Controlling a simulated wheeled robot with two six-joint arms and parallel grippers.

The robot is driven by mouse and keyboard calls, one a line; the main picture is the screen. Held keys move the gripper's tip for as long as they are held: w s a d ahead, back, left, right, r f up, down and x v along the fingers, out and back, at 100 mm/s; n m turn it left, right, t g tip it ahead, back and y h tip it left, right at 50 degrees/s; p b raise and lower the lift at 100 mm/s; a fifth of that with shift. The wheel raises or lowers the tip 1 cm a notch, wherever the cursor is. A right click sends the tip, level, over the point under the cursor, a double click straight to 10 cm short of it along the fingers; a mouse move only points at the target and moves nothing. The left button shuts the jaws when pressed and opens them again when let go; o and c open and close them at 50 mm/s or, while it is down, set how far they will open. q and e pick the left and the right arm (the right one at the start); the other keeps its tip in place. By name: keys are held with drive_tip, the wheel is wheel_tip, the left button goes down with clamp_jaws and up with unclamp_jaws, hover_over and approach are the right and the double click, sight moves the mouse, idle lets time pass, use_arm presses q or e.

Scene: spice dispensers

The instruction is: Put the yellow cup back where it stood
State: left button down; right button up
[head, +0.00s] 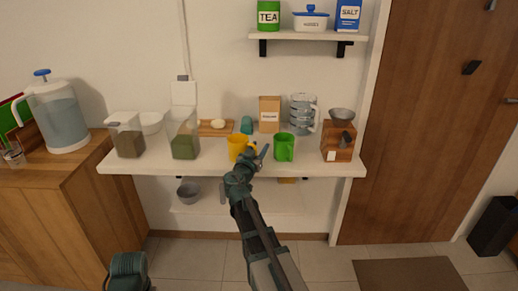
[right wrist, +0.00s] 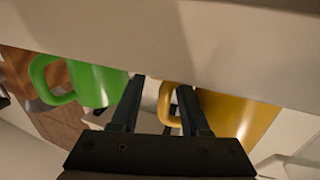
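The yellow cup (head: 236,146) stands upright near the front edge of the white shelf, left of the green cup (head: 284,148). My right gripper (head: 259,153) is at the yellow cup's right side, between the two cups. In the right wrist view its fingers (right wrist: 160,84) are spread apart, with the handle of the yellow cup (right wrist: 238,112) between or just beyond them. I cannot tell whether a finger touches the handle. The green cup (right wrist: 97,84) is close by, outside the other finger. My left gripper is not seen; only a part of my left arm shows at the bottom left.
On the shelf (head: 215,167) stand two spice dispensers (head: 184,144) (head: 128,142) at left, a wooden stand with a grey bowl (head: 338,140) at right, and a carton (head: 269,112) and clear jug (head: 304,115) behind. A small upper shelf (head: 300,36) holds canisters.

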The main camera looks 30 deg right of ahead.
drive_tip(key=shift+r, duration=0.2)
drive_tip(key=v, duration=1.2)
